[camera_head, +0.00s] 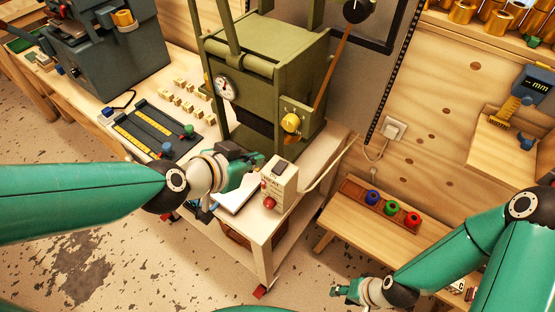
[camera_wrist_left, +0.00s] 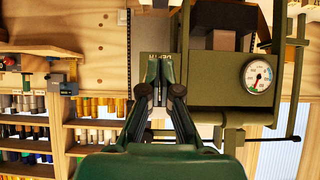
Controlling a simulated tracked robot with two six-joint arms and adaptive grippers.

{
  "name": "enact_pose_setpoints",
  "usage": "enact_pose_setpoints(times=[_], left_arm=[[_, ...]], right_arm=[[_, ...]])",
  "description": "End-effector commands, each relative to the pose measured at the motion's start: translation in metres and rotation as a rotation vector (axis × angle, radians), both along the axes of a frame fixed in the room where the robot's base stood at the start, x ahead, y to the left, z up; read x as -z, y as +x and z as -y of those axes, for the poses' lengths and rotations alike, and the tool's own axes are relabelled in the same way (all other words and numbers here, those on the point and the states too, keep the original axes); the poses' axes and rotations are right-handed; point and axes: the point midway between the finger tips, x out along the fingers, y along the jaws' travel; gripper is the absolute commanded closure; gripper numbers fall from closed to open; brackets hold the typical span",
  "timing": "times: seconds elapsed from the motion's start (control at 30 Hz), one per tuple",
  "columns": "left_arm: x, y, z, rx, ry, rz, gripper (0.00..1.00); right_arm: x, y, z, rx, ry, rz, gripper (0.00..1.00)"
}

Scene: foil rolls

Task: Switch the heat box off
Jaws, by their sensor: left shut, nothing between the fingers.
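The heat box is a small beige box (camera_head: 282,186) with a dark switch (camera_head: 281,168) on its top and a red knob (camera_head: 269,202) on its front. It stands on the pale cart top (camera_head: 256,226) beside the green press. I cannot read the switch's position. My left gripper (camera_head: 256,160) is just left of and behind the box's top in the head view; whether it touches the box is unclear. Its fingers (camera_wrist_left: 160,92) are together and empty in the left wrist view, where I cannot make out the box. My right gripper (camera_head: 340,290) is low at the bottom, away from the box.
The green press (camera_head: 265,60) with a round gauge (camera_head: 225,88) and a yellow knob (camera_head: 291,122) rises behind the box. A cable runs from the box toward a wall socket (camera_head: 393,128). A wooden bench (camera_head: 370,235) with coloured rolls stands right.

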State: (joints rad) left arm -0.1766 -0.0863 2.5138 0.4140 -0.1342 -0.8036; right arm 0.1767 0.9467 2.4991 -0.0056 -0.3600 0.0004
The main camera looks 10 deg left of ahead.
Motion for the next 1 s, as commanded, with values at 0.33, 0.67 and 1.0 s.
enact_pose_setpoints(times=[0.33, 0.67, 1.0], left_arm=[[0.029, 0.030, 0.013, 0.003, 0.001, -0.003, 1.00], [0.071, 0.075, 0.031, 0.001, 0.002, -0.005, 1.00], [0.099, 0.078, 0.033, 0.001, -0.001, -0.002, 1.00]], right_arm=[[0.020, 0.000, 0.000, 0.000, 0.000, 0.000, 0.60], [0.037, 0.000, 0.000, 0.000, 0.000, 0.001, 0.60], [0.043, 0.000, 0.000, 0.000, 0.000, 0.001, 0.60]])
